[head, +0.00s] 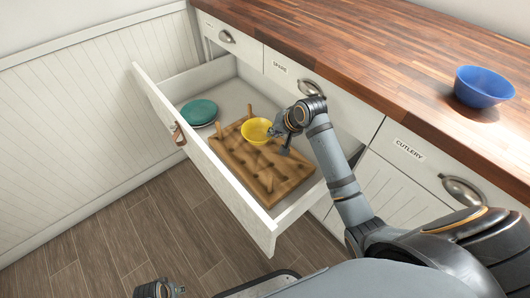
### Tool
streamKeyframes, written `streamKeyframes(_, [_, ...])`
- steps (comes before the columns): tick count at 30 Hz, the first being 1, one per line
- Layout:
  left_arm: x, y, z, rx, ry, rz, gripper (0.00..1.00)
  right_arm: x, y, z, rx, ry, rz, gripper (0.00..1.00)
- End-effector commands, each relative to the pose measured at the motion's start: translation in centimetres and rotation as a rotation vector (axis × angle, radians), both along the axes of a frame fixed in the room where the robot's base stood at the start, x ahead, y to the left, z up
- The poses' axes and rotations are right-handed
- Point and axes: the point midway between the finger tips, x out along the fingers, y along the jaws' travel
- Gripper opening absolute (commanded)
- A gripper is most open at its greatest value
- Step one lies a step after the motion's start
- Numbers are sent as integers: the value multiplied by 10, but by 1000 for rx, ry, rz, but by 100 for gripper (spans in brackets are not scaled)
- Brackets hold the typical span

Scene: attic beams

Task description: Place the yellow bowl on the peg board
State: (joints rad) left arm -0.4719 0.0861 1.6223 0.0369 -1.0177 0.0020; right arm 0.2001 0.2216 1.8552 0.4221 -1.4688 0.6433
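The yellow bowl (256,130) is upright over the wooden peg board (238,160), among its pegs; I cannot tell whether it rests on the board or is held just above it. The peg board lies inside the pulled-out drawer. My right gripper (279,138) is at the bowl's right rim, with its fingers close to or touching it; whether they grip the rim is unclear. My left gripper (160,290) shows only in part at the bottom edge, away from the drawer, and its fingers cannot be made out.
A teal bowl or plate stack (199,112) sits in the drawer's left part. The drawer's front wall (205,160) stands up around the board. A blue bowl (484,87) stands on the wooden counter (390,55). A closed drawer labelled cutlery (420,165) is at right.

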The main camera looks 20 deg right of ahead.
Motion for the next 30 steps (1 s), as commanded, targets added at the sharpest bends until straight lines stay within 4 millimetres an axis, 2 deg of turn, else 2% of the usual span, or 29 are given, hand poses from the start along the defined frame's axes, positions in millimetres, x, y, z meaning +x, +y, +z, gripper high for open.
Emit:
streamKeyframes(1, [4,-3,6,-5,-2,-1,40,0,0,-16,1,1,-1,0])
streamKeyframes(3, [7,-6,18,-11,1,-2,40,0,0,-28,1,0,-1,0])
streamKeyframes(6, [8,-9,29,-15,6,-4,40,0,0,-36,0,-2,1,0])
streamKeyframes(10, [8,-10,34,-16,9,-5,40,0,0,-38,0,-3,1,0])
streamKeyframes(17, [12,-18,66,-30,10,-12,40,0,0,-72,1,-1,0,0])
streamKeyframes(21, [11,-19,73,-32,14,-13,40,0,0,-74,-1,-2,2,0])
streamKeyframes(28, [11,-18,72,-31,15,-12,40,0,0,-75,0,-1,1,0])
streamKeyframes(30, [11,-18,71,-31,16,-12,40,0,0,-75,-1,0,1,11])
